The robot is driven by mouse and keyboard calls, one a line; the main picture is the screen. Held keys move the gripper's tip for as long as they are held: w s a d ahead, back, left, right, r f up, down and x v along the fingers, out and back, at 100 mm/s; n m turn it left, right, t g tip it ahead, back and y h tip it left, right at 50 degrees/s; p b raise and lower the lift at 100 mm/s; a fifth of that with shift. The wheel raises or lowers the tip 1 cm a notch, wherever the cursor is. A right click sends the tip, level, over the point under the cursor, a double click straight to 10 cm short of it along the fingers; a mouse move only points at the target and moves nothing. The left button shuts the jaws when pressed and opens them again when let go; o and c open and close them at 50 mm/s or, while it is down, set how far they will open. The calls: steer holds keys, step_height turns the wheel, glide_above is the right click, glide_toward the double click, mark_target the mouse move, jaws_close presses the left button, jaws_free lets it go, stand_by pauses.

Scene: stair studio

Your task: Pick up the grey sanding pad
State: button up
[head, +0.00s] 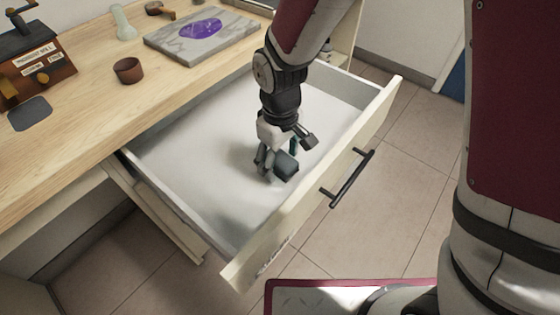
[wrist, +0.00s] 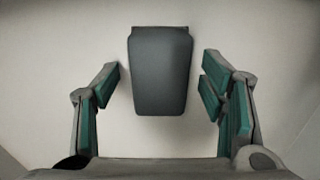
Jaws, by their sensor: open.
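The grey sanding pad (wrist: 160,72) lies on the floor of the open drawer. In the wrist view it is a dark grey block, standing between the two green-lined fingers of my gripper (wrist: 160,90), with a gap on each side. In the head view the pad (head: 287,166) shows just beside the fingertips of my gripper (head: 272,170), partly hidden by them. My gripper is open and low inside the drawer, and nothing is held in it.
The drawer (head: 190,205) is pulled out, its walls around my gripper and its front with a black handle (head: 347,178). The wooden counter (head: 90,115) carries a brown cup (head: 128,70), a grey board (head: 202,37) and a coffee grinder (head: 35,62). The rest of the drawer floor looks empty.

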mark_target(280, 158)
steer(key=shift+c, duration=0.6)
steer(key=c, duration=1.1)
step_height(280, 158, up, 10)
steer(key=shift+p, duration=1.05)
